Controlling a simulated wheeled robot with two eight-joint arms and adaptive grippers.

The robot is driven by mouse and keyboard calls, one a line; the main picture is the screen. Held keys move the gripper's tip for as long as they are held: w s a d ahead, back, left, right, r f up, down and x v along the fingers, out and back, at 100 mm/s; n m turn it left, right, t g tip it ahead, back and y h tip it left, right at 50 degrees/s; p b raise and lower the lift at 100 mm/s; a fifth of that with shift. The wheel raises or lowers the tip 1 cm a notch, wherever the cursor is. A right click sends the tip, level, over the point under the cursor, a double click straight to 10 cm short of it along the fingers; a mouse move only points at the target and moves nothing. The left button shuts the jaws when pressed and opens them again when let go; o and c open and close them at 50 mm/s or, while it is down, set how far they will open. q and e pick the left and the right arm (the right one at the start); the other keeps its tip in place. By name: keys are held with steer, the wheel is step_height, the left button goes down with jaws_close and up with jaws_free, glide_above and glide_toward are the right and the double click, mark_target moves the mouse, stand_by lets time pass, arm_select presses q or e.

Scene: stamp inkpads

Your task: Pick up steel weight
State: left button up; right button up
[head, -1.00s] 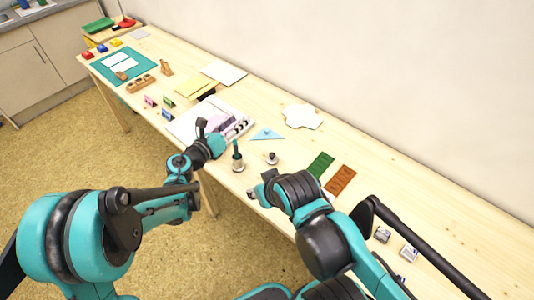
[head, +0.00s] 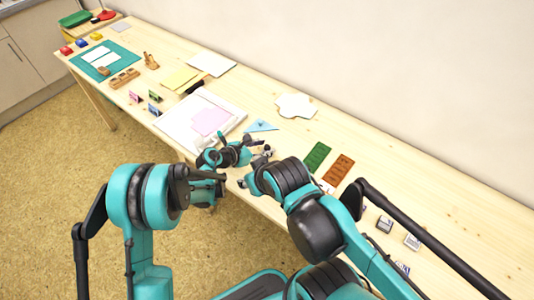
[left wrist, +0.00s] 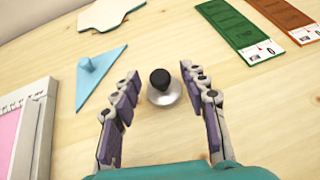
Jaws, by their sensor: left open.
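The steel weight (left wrist: 162,97), a small shiny silver piece with a black knob, stands upright on the wooden table in the left wrist view. My left gripper (left wrist: 161,72) is open, with one finger on each side of the weight and a gap on both sides. In the head view my left gripper (head: 252,148) is over the table's front part, and the weight is mostly hidden by it there. My right arm's end is by the table's front edge in the head view; its fingers are not clear.
A blue triangle (left wrist: 97,70) with a knob lies left of the weight. A white-framed board (left wrist: 32,135) is further left. Green (left wrist: 228,25) and brown (left wrist: 285,15) strips lie to the upper right. A pale plaque (left wrist: 108,14) lies behind. Bare wood surrounds the weight.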

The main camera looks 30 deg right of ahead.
arm_select(q)
steer(key=shift+x, duration=1.1)
steer(key=shift+a, duration=0.1)
jaws_close()
steer(key=shift+r, duration=0.1)
